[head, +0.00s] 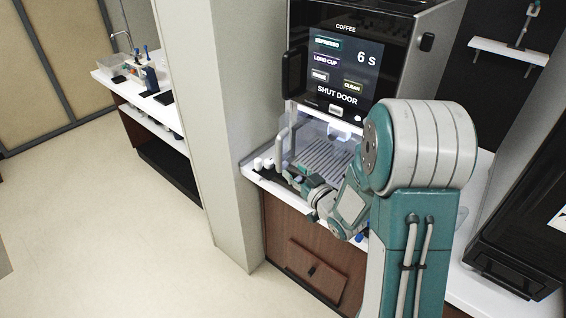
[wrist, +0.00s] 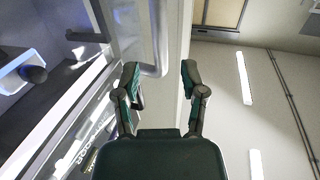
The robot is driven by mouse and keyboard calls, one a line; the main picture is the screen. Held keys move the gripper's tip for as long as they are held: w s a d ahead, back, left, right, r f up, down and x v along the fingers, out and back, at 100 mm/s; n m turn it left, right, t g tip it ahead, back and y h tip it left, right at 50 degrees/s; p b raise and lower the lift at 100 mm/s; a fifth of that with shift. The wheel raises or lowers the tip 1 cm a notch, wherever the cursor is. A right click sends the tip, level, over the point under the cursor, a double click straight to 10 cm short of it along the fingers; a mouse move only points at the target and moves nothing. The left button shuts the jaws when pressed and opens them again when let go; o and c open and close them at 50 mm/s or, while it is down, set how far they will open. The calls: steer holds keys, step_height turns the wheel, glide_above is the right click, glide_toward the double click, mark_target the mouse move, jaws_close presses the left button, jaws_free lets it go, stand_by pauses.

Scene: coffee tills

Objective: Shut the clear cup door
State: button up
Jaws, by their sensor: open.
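The coffee machine (head: 345,60) shows "SHUT DOOR" on its screen. Its clear cup door stands open at the left of the cup bay, with a pale upright handle (head: 283,143). My gripper (head: 293,178) is low in front of the bay, close to the door's lower part. In the wrist view, my gripper (wrist: 160,72) is open, with its two fingers apart. The pale door handle (wrist: 161,38) reaches down to between the fingertips in that view. I cannot tell whether a finger touches it. My arm hides the right part of the bay.
A grey pillar (head: 205,120) stands just left of the machine. The white counter edge (head: 262,180) runs under my gripper, with small white items (head: 262,163) at its left end. A dark machine (head: 520,220) stands at right. The floor at left is clear.

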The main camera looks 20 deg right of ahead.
mark_target(284, 147)
steer(key=x, duration=0.7)
steer(key=shift+w+a, duration=0.15)
steer(key=shift+a, duration=0.35)
steer(key=shift+w+d, duration=0.1)
steer(key=shift+w, duration=0.05)
steer(key=shift+c, duration=1.2)
steer(key=shift+d, duration=0.3)
jaws_close()
steer(key=shift+d, duration=0.2)
steer(key=shift+w+d, duration=0.2)
steer(key=shift+w, duration=0.5)
steer(key=shift+w+d, duration=0.3)
steer(key=shift+w, duration=0.25)
steer(key=shift+w+d, duration=0.3)
steer(key=shift+w, duration=0.2)
jaws_free()
steer(key=shift+w+d, duration=0.15)
steer(key=shift+w, duration=0.05)
steer(key=o, duration=0.4)
steer(key=shift+s, duration=0.1)
